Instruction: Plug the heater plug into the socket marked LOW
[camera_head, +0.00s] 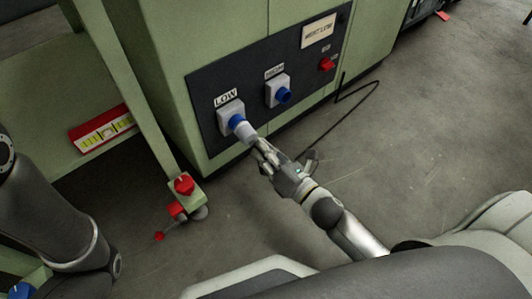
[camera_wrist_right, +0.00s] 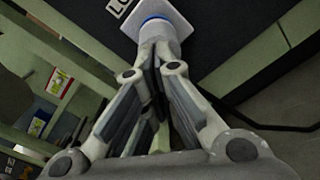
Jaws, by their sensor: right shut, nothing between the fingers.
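The dark panel of the green cabinet has a white socket labelled LOW (camera_head: 230,113) at left and a second white socket (camera_head: 278,90) with a blue front to its right; that label is too blurred to read surely. A pale grey plug (camera_head: 245,132) sits at the blue front of the LOW socket, in line with it. In the wrist view the plug (camera_wrist_right: 160,32) meets the blue ring on the white plate (camera_wrist_right: 178,14). My right gripper (camera_head: 258,147) is shut and empty, its fingertips right behind the plug; I cannot tell whether they touch. My left gripper is out of view.
A black cable (camera_head: 338,118) loops over the floor right of my right gripper. A red knob (camera_head: 327,64) and a name plate (camera_head: 318,31) are on the panel. A green frame post with a red-capped caster foot (camera_head: 184,185) stands left.

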